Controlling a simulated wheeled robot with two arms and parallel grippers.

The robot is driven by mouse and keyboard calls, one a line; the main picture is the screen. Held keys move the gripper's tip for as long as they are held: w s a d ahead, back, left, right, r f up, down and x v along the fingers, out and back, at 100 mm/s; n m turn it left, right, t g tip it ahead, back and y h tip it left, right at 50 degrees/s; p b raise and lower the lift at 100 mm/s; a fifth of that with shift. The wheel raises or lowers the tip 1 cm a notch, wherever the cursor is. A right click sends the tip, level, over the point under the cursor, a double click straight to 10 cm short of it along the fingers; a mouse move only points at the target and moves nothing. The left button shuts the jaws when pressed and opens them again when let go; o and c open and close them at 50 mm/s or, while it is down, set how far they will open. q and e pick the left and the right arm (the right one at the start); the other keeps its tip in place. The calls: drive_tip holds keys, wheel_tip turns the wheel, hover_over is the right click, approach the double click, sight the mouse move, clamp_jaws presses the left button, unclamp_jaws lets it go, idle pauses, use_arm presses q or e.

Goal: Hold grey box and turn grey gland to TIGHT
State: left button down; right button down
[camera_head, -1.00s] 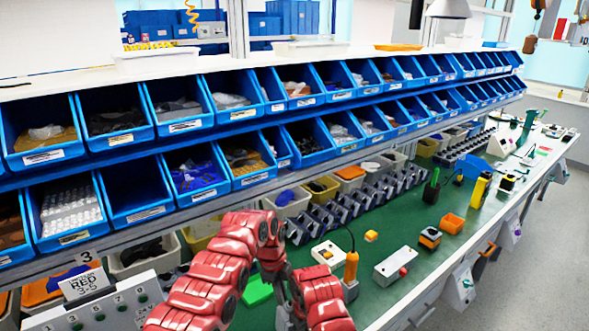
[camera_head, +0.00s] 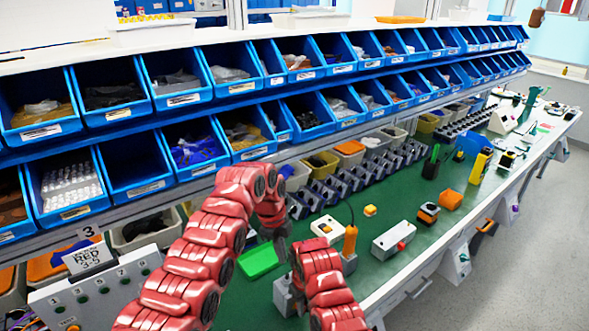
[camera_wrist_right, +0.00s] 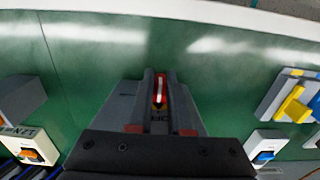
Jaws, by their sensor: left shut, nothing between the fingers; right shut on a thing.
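A grey box (camera_head: 285,297) stands on the green bench mat at the lower middle of the head view, partly hidden by my right arm. In the right wrist view the grey box (camera_wrist_right: 122,105) lies under my right gripper (camera_wrist_right: 160,82). That gripper is shut on a narrow red knob with a white stripe, on top of the box. I cannot read any TIGHT mark. My right gripper (camera_head: 297,262) is mostly hidden by its own arm in the head view. My left gripper (camera_head: 281,248) is shut and empty, pointing down just above and behind the box.
A green tray (camera_head: 258,262) lies just behind the grey box. To the right are a white box with an orange knob (camera_head: 327,229), an orange-handled tool (camera_head: 350,240) and a grey box with a red button (camera_head: 393,242). Blue bins (camera_head: 135,205) line the shelf behind.

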sight(281, 280)
use_arm(q)
drive_tip(key=shift+a+r, duration=0.1)
drive_tip(key=shift+a, duration=0.1)
drive_tip(key=shift+s+a+f, duration=0.2)
drive_tip(key=shift+a+f, duration=0.1)
drive_tip(key=shift+f, duration=0.75)
drive_tip(key=shift+s+a+f, duration=0.15)
drive_tip(key=shift+a+f, duration=0.2)
drive_tip(key=shift+f, duration=0.75)
drive_tip(key=shift+s+a+f, duration=0.2)
drive_tip(key=shift+a+f, duration=0.1)
drive_tip(key=shift+f, duration=0.75)
drive_tip(key=shift+s+d, duration=0.1)
drive_tip(key=shift+d, duration=0.6)
drive_tip(key=shift+w+d, duration=0.4)
drive_tip(key=shift+w, duration=0.1)
use_arm(e)
drive_tip(key=shift+s+a, duration=0.1)
drive_tip(key=shift+a, duration=0.1)
